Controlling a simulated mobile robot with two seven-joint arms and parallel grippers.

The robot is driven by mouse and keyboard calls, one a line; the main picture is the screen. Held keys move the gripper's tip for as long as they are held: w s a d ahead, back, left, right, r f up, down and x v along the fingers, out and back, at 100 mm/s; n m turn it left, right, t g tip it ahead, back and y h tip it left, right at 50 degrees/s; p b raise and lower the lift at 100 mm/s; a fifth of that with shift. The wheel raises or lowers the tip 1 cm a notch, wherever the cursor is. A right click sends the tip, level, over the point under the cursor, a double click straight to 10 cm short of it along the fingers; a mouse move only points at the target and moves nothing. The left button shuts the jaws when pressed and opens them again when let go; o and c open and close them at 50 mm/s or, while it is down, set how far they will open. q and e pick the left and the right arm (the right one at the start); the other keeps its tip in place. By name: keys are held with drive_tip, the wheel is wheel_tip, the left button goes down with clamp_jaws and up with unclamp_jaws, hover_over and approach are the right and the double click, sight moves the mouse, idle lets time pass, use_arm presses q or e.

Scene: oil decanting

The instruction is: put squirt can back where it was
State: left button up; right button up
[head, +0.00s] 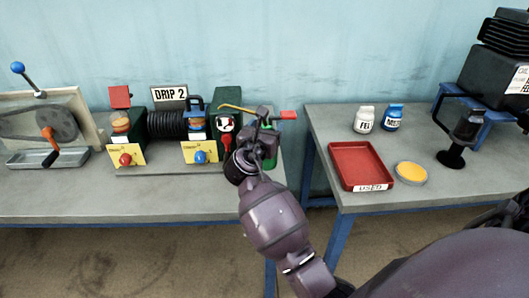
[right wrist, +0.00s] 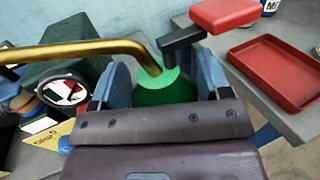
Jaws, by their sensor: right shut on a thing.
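The squirt can (head: 270,161) is green, with a brass spout pointing left and a red lever end on the right. It is at the right end of the left bench, right of the dark green machine housing, mostly hidden by my right gripper (head: 262,135). In the right wrist view the green can (right wrist: 165,92) sits between the two blue-grey fingers of my right gripper (right wrist: 160,85), which is shut on it. I cannot tell whether its base touches the bench. My left gripper is not in view.
The machine with the "DRIP 2" sign (head: 170,94) stands left of the can. A gap separates the left bench (head: 60,205) from the right bench (head: 400,195). The right bench carries a red tray (head: 358,158), a yellow dish (head: 411,173) and two small bottles.

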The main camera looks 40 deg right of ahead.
drive_tip(key=shift+f, duration=0.65)
wheel_tip(320, 180, down, 5)
drive_tip(key=shift+r+b, duration=0.1)
drive_tip(key=shift+b, duration=0.75)
drive_tip(key=shift+f, duration=0.4)
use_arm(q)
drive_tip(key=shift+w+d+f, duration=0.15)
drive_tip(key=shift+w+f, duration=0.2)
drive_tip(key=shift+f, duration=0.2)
use_arm(e)
drive_tip(key=shift+r, duration=0.1)
drive_tip(key=o, duration=1.5)
drive_tip(key=shift+f, duration=0.2)
drive_tip(key=shift+r, duration=0.2)
use_arm(q)
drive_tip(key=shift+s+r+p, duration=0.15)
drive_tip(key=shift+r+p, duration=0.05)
drive_tip(key=shift+p, duration=0.1)
use_arm(e)
drive_tip(key=v, duration=1.2)
